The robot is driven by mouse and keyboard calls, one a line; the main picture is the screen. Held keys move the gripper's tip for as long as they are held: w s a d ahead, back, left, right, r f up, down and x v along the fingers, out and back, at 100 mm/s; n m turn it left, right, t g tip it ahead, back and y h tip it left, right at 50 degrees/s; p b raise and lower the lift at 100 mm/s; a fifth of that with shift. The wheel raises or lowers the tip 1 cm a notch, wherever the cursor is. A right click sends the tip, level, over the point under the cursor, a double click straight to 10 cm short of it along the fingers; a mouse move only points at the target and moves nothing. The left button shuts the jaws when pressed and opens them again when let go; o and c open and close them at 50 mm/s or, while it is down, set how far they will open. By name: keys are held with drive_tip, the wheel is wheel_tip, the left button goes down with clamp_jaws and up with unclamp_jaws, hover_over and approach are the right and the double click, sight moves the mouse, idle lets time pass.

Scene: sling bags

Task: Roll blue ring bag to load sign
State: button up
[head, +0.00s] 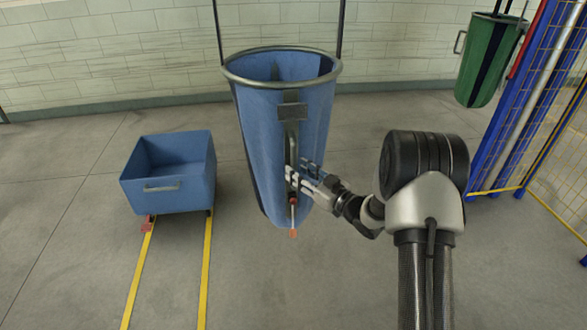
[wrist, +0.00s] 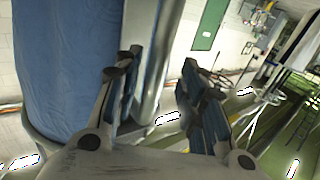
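The blue ring bag (head: 260,130) hangs from two dark straps, with a grey metal ring around its open top. A grey metal handle (head: 291,140) runs down its front. My gripper (head: 302,178) is at the lower part of this handle. In the wrist view my gripper (wrist: 155,95) is open, and the grey handle (wrist: 160,60) shows between its spread fingers, closer to the left one. I cannot tell whether a finger touches it. The blue bag (wrist: 70,60) fills the left of that view. I cannot make out a load sign in either view.
A blue cart (head: 170,195) stands at the left by yellow floor lines (head: 205,270). A green bag (head: 487,65) hangs at the back right beside a blue-and-yellow mesh fence (head: 530,100). A red-tipped cord (head: 294,225) hangs below the handle. The floor between cart and bag is clear.

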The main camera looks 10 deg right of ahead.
drive_tip(key=v, duration=0.8)
drive_tip(key=shift+s+d, duration=0.2)
drive_tip(key=shift+s, duration=0.1)
idle(0.6)
wheel_tip(320, 180, up, 9)
drive_tip(key=d+m+g+h, duration=0.1)
drive_tip(key=d+m+h, duration=0.15)
drive_tip(key=h, duration=0.45)
drive_tip(key=s+d+r+m+g+h, duration=0.2)
drive_tip(key=s+r+h, duration=0.25)
drive_tip(key=s, duration=0.35)
drive_tip(key=s+a+m+g, duration=0.1)
drive_tip(key=s+a+g, duration=0.2)
drive_tip(key=s, duration=1.1)
drive_tip(key=s+a+f+m+g+y, duration=0.1)
drive_tip(key=s+a+g, duration=0.3)
drive_tip(key=s, duration=1)
drive_tip(key=shift+s+a+f, duration=0.25)
drive_tip(key=shift+s+a, duration=0.15)
drive_tip(key=shift+a, duration=0.45)
drive_tip(key=shift+y, duration=0.25)
drive_tip(key=shift+c, duration=0.5)
